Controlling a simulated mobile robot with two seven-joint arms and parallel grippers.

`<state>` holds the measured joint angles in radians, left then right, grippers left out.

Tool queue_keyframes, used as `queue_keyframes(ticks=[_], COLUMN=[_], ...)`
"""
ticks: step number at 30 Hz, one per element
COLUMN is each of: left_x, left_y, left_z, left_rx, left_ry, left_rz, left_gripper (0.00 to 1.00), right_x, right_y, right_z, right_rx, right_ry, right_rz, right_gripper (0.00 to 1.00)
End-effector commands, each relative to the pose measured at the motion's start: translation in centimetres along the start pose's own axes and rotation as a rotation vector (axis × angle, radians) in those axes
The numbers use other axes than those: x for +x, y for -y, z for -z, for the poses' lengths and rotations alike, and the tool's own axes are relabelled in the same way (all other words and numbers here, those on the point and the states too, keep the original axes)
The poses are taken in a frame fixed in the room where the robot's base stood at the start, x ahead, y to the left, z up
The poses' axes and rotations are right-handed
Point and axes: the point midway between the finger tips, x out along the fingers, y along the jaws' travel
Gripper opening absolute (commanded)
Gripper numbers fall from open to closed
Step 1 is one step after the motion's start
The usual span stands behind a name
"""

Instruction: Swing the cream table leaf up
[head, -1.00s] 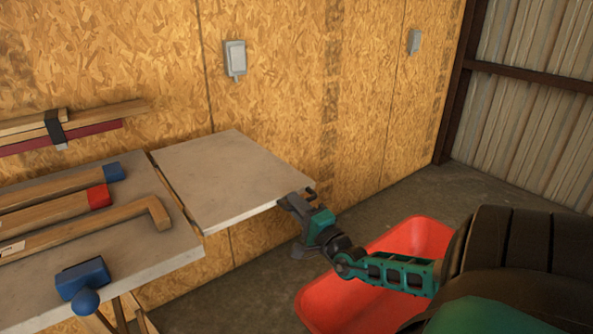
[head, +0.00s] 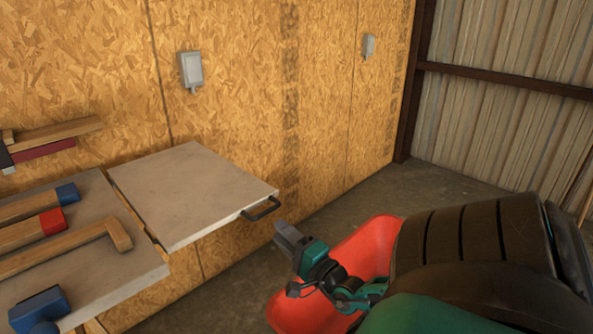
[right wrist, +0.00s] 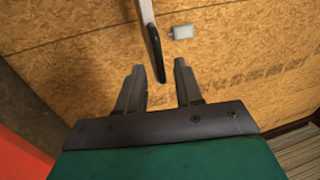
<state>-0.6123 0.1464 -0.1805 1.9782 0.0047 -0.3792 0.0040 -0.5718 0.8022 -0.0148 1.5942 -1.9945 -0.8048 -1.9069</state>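The cream table leaf (head: 190,192) is raised, about level with the table top (head: 110,258) beside it, with a narrow gap between them. A dark handle (head: 262,209) is on the leaf's right edge. My right gripper (head: 280,230) is just right of and below the handle, apart from it. In the right wrist view the gripper's two fingers (right wrist: 158,75) are spread, with the handle (right wrist: 155,55) ahead and between their tips, and the leaf's edge (right wrist: 146,12) above it. Nothing is held. My left gripper is out of view.
Wooden pieces with red (head: 53,222) and blue ends and a blue tool (head: 38,308) lie on the table. A red tub (head: 365,243) stands on the floor behind my right arm. A wood-panel wall backs the table.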

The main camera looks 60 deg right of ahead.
Motion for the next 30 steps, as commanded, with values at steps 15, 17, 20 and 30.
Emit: queue_keyframes(ticks=[15,17,20,30], left_x=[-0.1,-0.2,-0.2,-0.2], left_y=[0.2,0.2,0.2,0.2], left_z=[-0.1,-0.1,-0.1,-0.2], left_rx=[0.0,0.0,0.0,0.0], left_ry=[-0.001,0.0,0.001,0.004], left_rz=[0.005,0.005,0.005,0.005], left_gripper=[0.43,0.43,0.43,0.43], right_x=[-4.2,-4.2,-4.2,-4.2], right_y=[0.1,0.1,0.1,0.0], right_z=[0.0,0.0,0.0,0.1], right_rx=[-0.001,-0.001,-0.001,0.012], right_ry=[0.0,0.0,0.0,-0.006], right_rz=[0.002,0.002,0.002,-0.002], right_gripper=[0.35,0.35,0.35,0.35])
